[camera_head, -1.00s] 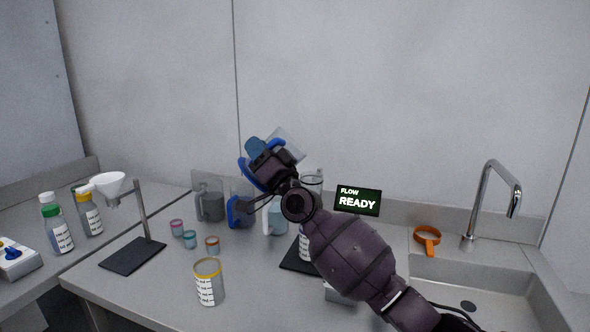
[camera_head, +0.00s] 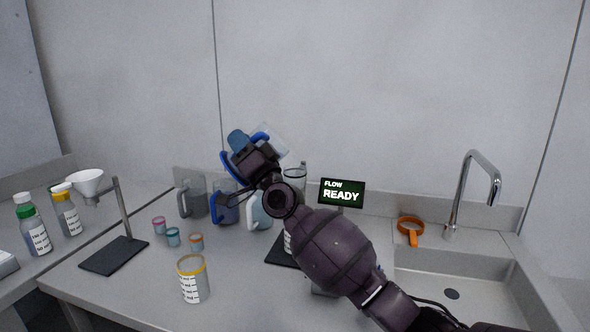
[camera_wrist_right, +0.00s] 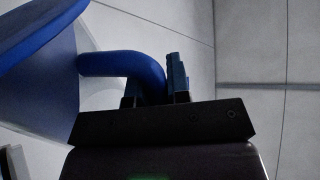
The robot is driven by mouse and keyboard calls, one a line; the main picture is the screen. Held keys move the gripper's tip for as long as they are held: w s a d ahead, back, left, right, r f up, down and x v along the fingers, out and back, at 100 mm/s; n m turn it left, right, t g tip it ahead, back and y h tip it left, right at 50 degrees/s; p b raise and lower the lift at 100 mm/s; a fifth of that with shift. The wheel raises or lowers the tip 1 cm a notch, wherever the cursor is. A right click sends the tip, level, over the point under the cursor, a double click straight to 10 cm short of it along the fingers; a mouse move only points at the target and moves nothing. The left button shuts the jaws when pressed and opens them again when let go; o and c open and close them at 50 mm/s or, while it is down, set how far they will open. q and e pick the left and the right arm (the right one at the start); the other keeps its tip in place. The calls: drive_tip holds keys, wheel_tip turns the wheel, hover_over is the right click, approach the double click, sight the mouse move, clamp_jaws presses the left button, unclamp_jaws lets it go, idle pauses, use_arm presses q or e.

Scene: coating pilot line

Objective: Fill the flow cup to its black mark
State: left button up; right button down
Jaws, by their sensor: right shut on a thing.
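My right gripper (camera_head: 243,147) is shut on the handle of a clear jug (camera_head: 272,140) with blue trim, held tilted above the counter. In the right wrist view the blue handle (camera_wrist_right: 130,64) passes between the fingers (camera_wrist_right: 152,88), and the jug's blue rim (camera_wrist_right: 40,35) fills the upper left. A clear upright vessel (camera_head: 295,174), which seems to be the flow cup, stands on a dark base beside the FLOW READY display (camera_head: 342,192). My arm hides its lower part, and I cannot make out its black mark or liquid level. My left gripper is not in view.
A yellow-rimmed jar (camera_head: 194,284), several small pots, a white funnel (camera_head: 86,182) on a stand and bottles are left.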

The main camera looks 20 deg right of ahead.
drive_tip(key=shift+d+r+m+t+h, duration=0.15)
drive_tip(key=shift+m+t+h, duration=0.15)
drive_tip(key=shift+m+t, duration=0.15)
drive_tip(key=shift+b, duration=0.3)
drive_tip(key=shift+r+m, duration=0.1)
drive_tip(key=shift+m, duration=0.15)
drive_tip(key=shift+w+d+m+t+h, duration=0.1)
drive_tip(key=shift+d+m+t+h, duration=0.1)
drive_tip(key=shift+m+t+h, duration=0.5)
drive_tip(key=shift+d+b, duration=0.1)
drive_tip(key=shift+b, duration=0.25)
drive_tip(key=shift+d+m+h, duration=0.1)
drive_tip(key=shift+m+h, duration=0.3)
drive_tip(key=shift+m, duration=0.3)
